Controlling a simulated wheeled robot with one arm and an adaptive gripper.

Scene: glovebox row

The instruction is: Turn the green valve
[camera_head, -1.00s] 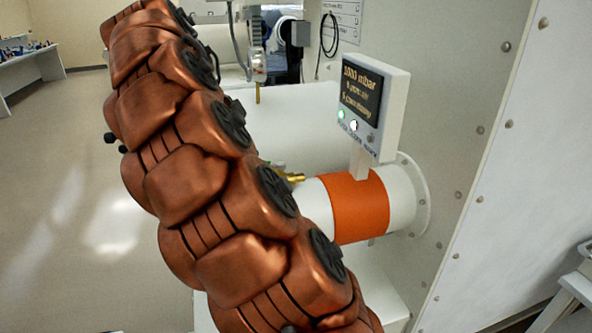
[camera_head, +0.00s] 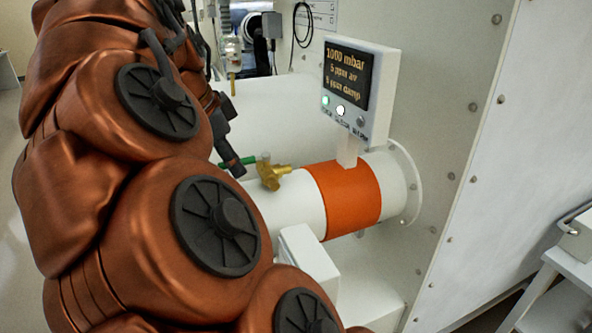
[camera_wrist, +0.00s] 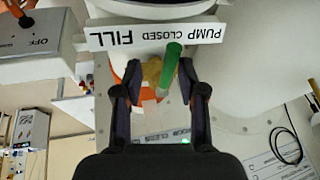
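The green valve handle (camera_head: 238,162) sits on a brass valve body (camera_head: 270,172) on top of the white pipe, left of the orange band. My gripper (camera_wrist: 159,90) is open with nothing held. In the head view one dark finger shows close to the handle; my arm hides the rest.
A gauge display (camera_head: 357,90) reading 1000 mbar rises from the orange band (camera_head: 345,198), close to the valve. The white chamber wall (camera_head: 475,130) stands to the right. A grey OFF box (camera_wrist: 40,57) is at the wrist view's left. A light cart (camera_head: 565,260) stands lower right.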

